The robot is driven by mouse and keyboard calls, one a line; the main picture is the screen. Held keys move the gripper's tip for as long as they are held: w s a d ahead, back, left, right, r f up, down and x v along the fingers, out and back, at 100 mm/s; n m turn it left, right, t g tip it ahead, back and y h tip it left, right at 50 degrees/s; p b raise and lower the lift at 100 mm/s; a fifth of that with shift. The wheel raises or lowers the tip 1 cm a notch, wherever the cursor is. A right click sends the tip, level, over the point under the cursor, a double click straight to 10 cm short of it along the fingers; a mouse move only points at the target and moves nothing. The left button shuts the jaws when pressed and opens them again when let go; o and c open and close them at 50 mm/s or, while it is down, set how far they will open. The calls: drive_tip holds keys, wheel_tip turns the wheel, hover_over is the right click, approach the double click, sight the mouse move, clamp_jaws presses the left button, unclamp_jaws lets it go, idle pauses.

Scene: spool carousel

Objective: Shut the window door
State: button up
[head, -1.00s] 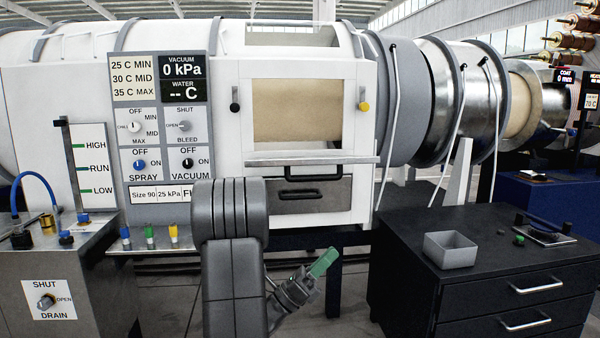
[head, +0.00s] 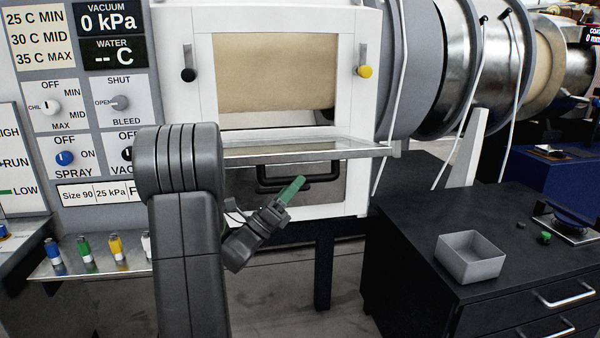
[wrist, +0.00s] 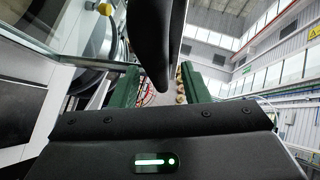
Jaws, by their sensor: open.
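The window door (head: 305,151) is a glass panel with a metal edge. It is folded down and juts out like a shelf below the window opening (head: 275,72). Its black handle (head: 330,183) hangs under the panel. My gripper (head: 292,188) has green fingers and is just below the door, in front of the handle. In the wrist view my gripper (wrist: 160,88) is open, and the black handle (wrist: 151,40) shows large in line with the gap between the fingers. I cannot tell whether it touches them.
A black knob latch (head: 188,74) and a yellow knob latch (head: 364,71) flank the opening. A control panel (head: 80,90) is at left. A black cabinet (head: 400,228) with a grey bin (head: 470,257) stands at right. Open floor lies between.

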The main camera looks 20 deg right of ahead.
drive_tip(key=shift+x, duration=1.35)
drive_tip(key=shift+w, duration=0.1)
clamp_jaws()
drive_tip(key=shift+r, duration=0.4)
